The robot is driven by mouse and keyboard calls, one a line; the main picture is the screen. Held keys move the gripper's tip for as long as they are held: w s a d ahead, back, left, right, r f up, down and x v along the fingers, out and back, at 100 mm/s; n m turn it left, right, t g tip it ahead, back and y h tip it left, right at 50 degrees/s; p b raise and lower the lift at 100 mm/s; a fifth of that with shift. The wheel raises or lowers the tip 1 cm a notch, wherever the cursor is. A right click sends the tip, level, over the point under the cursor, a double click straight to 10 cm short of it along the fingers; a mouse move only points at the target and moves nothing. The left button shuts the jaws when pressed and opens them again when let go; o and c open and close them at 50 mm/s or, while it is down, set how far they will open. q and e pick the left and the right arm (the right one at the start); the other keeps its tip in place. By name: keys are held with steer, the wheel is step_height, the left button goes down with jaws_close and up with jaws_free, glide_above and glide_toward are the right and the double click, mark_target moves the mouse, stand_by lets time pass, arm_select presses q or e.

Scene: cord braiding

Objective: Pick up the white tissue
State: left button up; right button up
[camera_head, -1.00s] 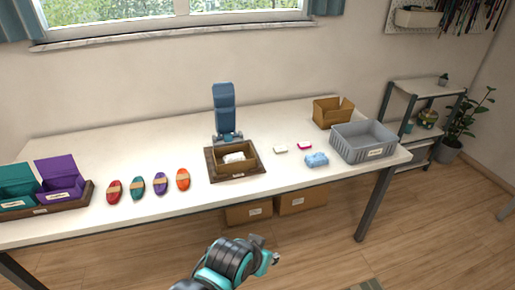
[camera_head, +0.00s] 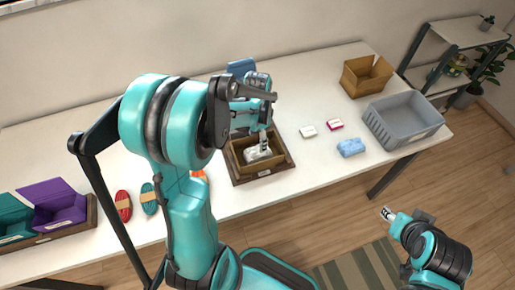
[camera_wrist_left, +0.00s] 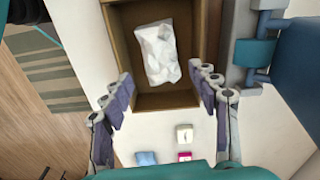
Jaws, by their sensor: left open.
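The white tissue (camera_wrist_left: 159,52) is a crumpled white lump lying in a brown wooden box (camera_wrist_left: 124,40) in the left wrist view. In the head view the tissue (camera_head: 262,154) shows in the box (camera_head: 277,167), partly behind my left gripper. My left gripper (camera_head: 264,138) is over the box. In the wrist view its two fingers (camera_wrist_left: 160,92) are spread apart at the near end of the box, with the tissue beyond the fingertips. My right gripper (camera_head: 398,215) is off the table's front edge at the lower right, empty as far as I can see.
A small white block (camera_head: 308,131), a pink-and-white block (camera_head: 335,124) and a blue packet (camera_head: 351,147) lie right of the box. A grey crate (camera_head: 403,125) and a cardboard box (camera_head: 365,77) stand farther right. A blue upright piece (camera_head: 240,67) stands behind the box.

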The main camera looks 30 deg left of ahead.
mark_target(258, 149)
arm_select(q)
step_height(258, 149, down, 3)
steer(key=shift+s+r+b, duration=0.1)
steer(key=shift+b, duration=0.5)
step_height(258, 149, down, 5)
steer(key=shift+f+b, duration=0.1)
steer(key=shift+b, duration=1)
steer(key=c, duration=0.5)
